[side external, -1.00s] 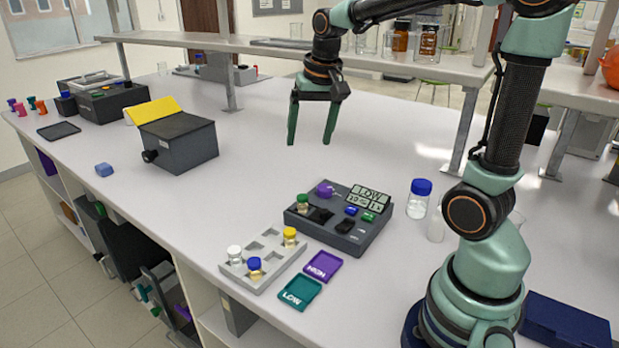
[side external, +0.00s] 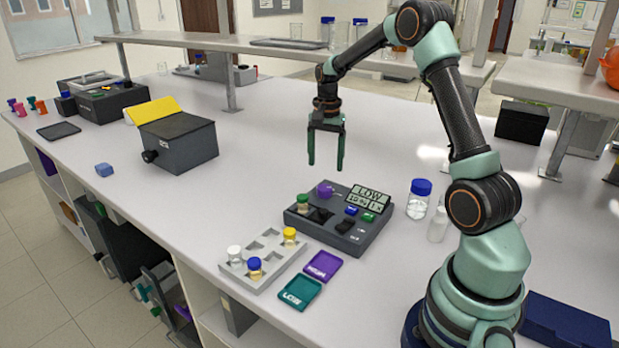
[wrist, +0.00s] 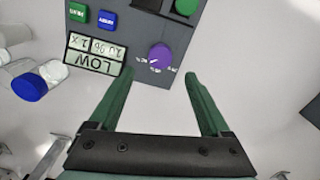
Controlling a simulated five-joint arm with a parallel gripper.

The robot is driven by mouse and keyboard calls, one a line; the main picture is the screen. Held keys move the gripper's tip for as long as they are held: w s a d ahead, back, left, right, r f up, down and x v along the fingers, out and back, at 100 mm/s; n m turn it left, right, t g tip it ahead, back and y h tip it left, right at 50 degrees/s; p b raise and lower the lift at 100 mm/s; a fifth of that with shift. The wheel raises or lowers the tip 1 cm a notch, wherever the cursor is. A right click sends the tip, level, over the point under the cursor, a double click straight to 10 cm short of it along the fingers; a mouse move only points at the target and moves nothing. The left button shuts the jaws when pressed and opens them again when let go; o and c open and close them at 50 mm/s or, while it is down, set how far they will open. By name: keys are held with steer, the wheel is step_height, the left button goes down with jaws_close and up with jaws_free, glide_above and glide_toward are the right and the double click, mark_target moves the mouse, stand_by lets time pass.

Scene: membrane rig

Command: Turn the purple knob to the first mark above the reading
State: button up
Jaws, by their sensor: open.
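The purple knob (side external: 325,189) stands on the back part of the dark grey rig (side external: 292,219). In the wrist view the knob (wrist: 160,55) has a white pointer line, with small marks beside it too small to read. The display (side external: 368,197) says LOW above a smaller line; it shows upside down in the wrist view (wrist: 95,58), where the lower line seems to read 20 % 1x. My gripper (side external: 326,166) is open and empty, pointing down above and behind the knob. In the wrist view the knob lies near and between the fingertips (wrist: 166,70), apart from them.
Capped vials stand on the rig and in the grey rack (side external: 262,262). A blue-capped bottle (side external: 418,200) stands right of the rig.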

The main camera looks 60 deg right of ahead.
mark_target(325, 187)
step_height(325, 187, down, 8)
steer(key=shift+r, duration=0.2)
jaws_close()
